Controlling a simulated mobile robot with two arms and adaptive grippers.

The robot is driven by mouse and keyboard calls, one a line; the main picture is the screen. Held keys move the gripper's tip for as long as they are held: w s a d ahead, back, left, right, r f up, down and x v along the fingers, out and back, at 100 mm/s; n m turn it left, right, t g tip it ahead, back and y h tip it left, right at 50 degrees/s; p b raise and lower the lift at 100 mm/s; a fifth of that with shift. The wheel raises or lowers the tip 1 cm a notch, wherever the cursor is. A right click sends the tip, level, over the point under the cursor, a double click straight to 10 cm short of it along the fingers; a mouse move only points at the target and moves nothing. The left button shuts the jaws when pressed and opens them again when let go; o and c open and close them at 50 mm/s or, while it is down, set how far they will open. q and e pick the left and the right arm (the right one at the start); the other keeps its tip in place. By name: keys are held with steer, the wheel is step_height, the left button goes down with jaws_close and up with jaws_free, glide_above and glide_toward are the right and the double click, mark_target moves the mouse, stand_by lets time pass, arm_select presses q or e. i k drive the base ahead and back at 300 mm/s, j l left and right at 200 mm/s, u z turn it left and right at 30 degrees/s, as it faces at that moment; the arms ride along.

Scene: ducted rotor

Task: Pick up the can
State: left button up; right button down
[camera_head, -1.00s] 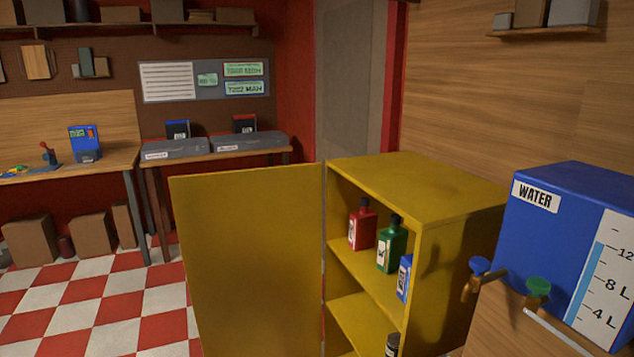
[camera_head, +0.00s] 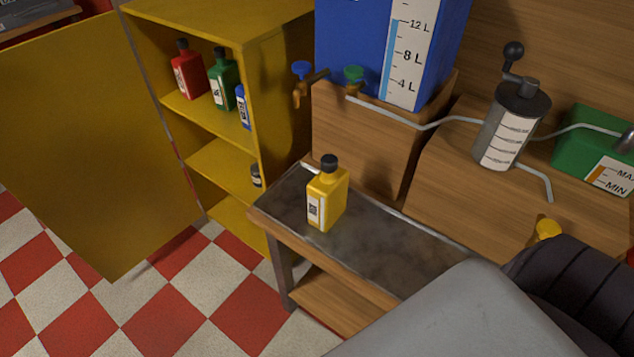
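A yellow can-like bottle (camera_head: 327,196) with a black cap and a white label stands upright on a low dark-topped bench (camera_head: 400,248). Inside the open yellow cabinet (camera_head: 215,20), a red bottle (camera_head: 187,72), a green bottle (camera_head: 223,84) and a partly hidden blue bottle (camera_head: 243,107) stand on the upper shelf. A small dark bottle (camera_head: 256,176) is on a lower shelf, mostly hidden by the cabinet's side. Neither of my grippers is in view.
The cabinet door (camera_head: 70,140) stands wide open at left. Behind the bench are a blue water tank (camera_head: 350,50) with two taps, a grey cylinder (camera_head: 508,128) with a crank, and a green container (camera_head: 590,150). A large grey shape hides the bench's right end.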

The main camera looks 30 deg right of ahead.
mark_target(327, 193)
steer(key=j+z, duration=0.1)
steer(key=z, duration=0.65)
steer(key=i+j+z, duration=0.1)
steer(key=j+z, duration=0.35)
steer(key=j, duration=0.2)
steer(key=j+z, duration=0.5)
steer(key=j, duration=0.15)
